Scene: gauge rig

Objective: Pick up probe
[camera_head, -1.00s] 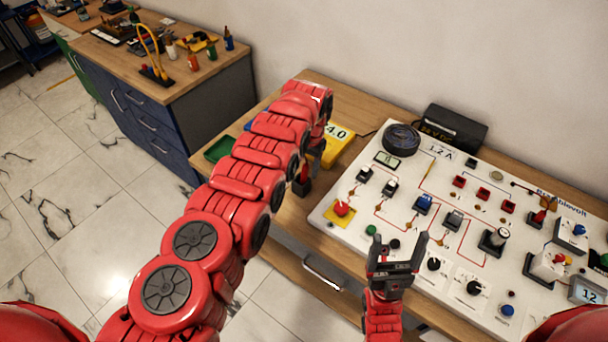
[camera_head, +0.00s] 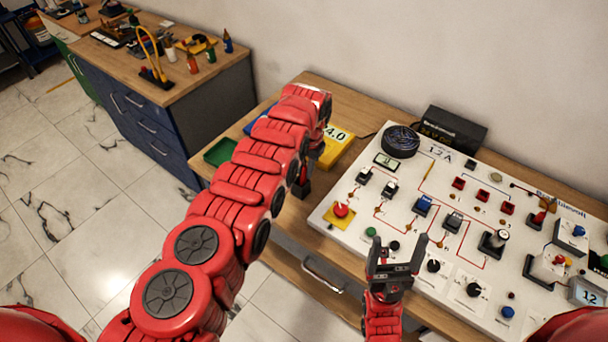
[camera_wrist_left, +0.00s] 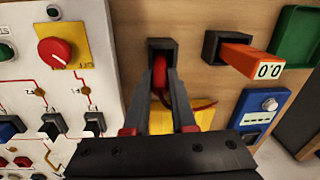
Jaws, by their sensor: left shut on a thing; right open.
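The red probe (camera_wrist_left: 160,82) stands in a small black holder (camera_wrist_left: 161,45) on the wooden bench, in the left wrist view. My left gripper (camera_wrist_left: 161,72) is shut on the probe, its two fingers on either side of the red body. A thin red lead shows beside the fingers. In the head view my left gripper is mostly hidden behind its own wrist, above the dark holder (camera_head: 302,188). My right gripper (camera_head: 396,243) is open and empty, over the front edge of the white panel.
The white panel (camera_head: 335,222) with knobs and switches lies to the right. A second black holder (camera_wrist_left: 211,47) holds an orange block (camera_wrist_left: 252,60) marked 0.0. A yellow box (camera_head: 337,145), a blue meter (camera_wrist_left: 262,108) and a green tray (camera_head: 221,151) are close by.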

